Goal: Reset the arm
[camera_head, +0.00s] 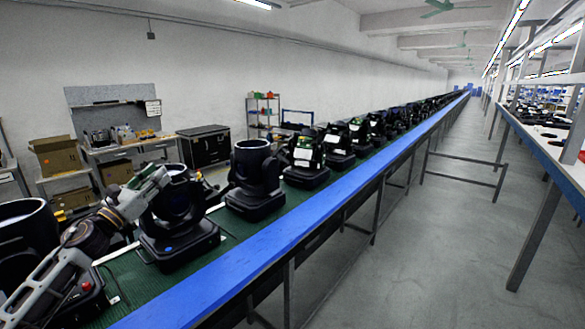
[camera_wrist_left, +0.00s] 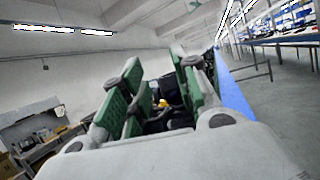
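My left arm comes in from the lower left of the head view. Its gripper (camera_head: 148,190) is above the green belt, in front of a black par can (camera_head: 180,240) and hiding part of it. In the left wrist view the two green-padded fingers (camera_wrist_left: 158,68) stand apart, with a gap between them. No held object shows in the gap; dark shapes and a small yellow spot appear beyond it. My right gripper is in neither view.
A row of black par cans, one of them here (camera_head: 257,180), runs along the green conveyor belt (camera_head: 232,236) into the distance. A blue rail (camera_head: 290,228) edges it. Workbenches and cardboard boxes (camera_head: 57,156) stand at the left wall. The grey aisle floor (camera_head: 430,250) is clear.

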